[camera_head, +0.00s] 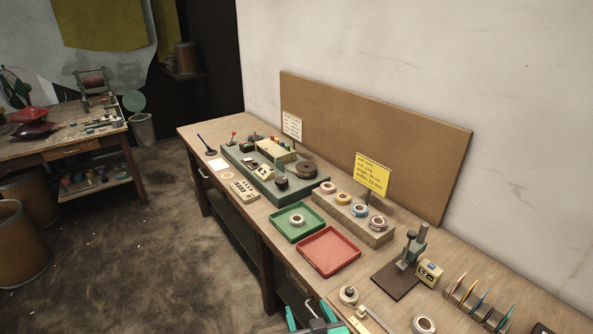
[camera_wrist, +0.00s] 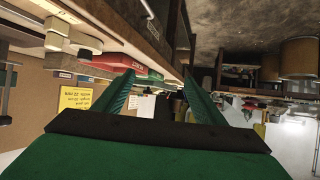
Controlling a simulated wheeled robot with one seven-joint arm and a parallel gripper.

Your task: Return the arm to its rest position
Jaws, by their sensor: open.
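My gripper (camera_head: 312,322) shows only in part at the bottom edge of the head view, with teal fingers by the bench's front edge. In the wrist view my gripper (camera_wrist: 158,74) has its two teal fingers spread apart, with nothing between them. The picture there is upside down. The rest of my arm is out of view. The bench (camera_head: 258,226) runs along the wall. The red tray (camera_head: 329,251) is empty and lies beyond the gripper. The green tray (camera_head: 297,222) beside it holds one white tape roll (camera_head: 297,220).
A block with several tape rolls (camera_head: 338,206) stands behind the trays, near a yellow sign (camera_head: 373,175). A dark-based stand (camera_head: 396,281) and a rack of coloured discs (camera_head: 478,305) are at the right. A winding machine (camera_head: 290,193) stands further left. Open floor (camera_head: 150,240) lies left of the bench.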

